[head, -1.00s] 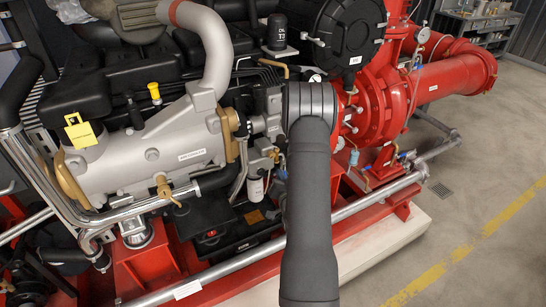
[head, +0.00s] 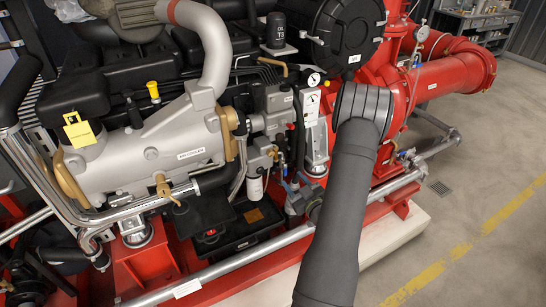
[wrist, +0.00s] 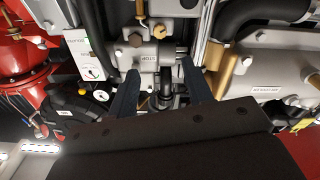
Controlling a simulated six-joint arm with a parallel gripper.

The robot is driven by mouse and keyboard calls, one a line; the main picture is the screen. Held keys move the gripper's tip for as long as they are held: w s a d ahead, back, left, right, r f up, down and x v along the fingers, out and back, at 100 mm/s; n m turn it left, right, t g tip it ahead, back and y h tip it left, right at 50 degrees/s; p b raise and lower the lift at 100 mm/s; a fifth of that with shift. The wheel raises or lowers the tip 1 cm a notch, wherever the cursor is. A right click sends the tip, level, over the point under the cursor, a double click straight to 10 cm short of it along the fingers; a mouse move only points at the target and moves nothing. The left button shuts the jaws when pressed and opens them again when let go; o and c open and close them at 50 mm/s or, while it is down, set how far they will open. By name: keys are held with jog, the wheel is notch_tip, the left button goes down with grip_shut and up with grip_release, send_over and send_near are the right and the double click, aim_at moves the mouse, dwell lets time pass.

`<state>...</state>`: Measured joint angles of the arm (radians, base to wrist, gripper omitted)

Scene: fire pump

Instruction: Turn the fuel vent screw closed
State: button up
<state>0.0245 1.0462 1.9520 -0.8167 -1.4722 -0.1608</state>
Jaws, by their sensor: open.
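A small brass screw (wrist: 159,31) sits on a grey housing (wrist: 148,52) at the top middle of the wrist view; I take it to be the fuel vent screw, though its name cannot be read. A darker hex plug is beside it on the left. In the wrist view my gripper (wrist: 160,67) is open, its two dark fingers spread below the screw, with nothing held between them. In the head view my gripper (head: 290,182) shows partly, low beside the fuel filter housing (head: 262,160). The screw itself is too small to make out there.
A white filter canister (head: 255,188) hangs under the housing. A gauge panel (head: 312,100) stands to its right. Open floor (head: 480,200) is at the right.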

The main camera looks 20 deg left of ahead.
aim_at(272, 155)
jog(key=x, duration=1.5)
jog(key=shift+w+a, duration=0.15)
jog(key=shift+a, duration=0.1)
jog(key=c, duration=1)
